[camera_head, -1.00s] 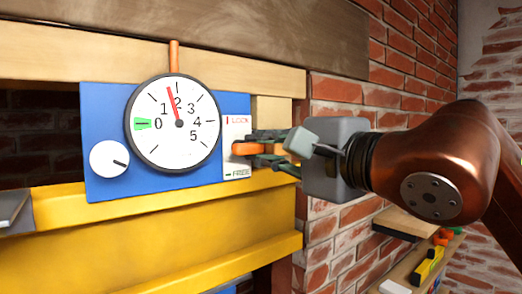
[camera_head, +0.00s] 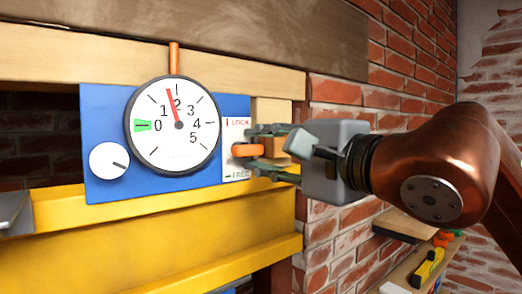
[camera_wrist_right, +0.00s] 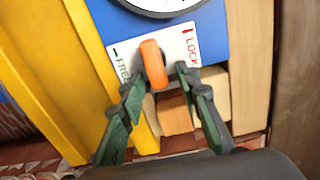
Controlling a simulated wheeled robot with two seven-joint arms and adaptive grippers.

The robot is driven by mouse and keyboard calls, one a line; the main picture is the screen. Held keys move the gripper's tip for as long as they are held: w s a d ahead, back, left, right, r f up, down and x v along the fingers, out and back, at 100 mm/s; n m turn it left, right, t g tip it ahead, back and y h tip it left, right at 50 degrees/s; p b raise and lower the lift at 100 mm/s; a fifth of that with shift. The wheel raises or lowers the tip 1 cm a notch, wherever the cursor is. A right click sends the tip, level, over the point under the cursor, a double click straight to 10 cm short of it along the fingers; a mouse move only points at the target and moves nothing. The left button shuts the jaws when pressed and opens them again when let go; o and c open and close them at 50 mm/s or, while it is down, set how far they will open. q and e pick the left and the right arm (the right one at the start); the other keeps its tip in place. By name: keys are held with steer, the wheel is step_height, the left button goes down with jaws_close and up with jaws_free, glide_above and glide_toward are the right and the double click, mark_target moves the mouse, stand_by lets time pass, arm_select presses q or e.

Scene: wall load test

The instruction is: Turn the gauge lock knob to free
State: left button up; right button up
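The orange lock knob (camera_head: 247,150) sits on a white plate (camera_head: 236,172) at the right of the blue gauge panel (camera_head: 98,118). The plate reads LOCK at the top and FREE at the bottom. The knob lies level, pointing right, between the two marks. In the right wrist view, the knob (camera_wrist_right: 153,62) shows between LOCK on the right and FREE on the left. My right gripper (camera_head: 255,151) is open, with its green-grey fingertips on either side of the knob's near end and a visible gap around it. My left gripper is not in view.
The round gauge (camera_head: 178,124) has a red needle close to 2. A white dial (camera_head: 108,160) is at its left. A yellow beam (camera_head: 130,212) runs below the panel. A brick wall (camera_head: 335,92) and a shelf with small items (camera_head: 428,268) are at the right.

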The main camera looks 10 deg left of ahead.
steer(key=v, duration=1.2)
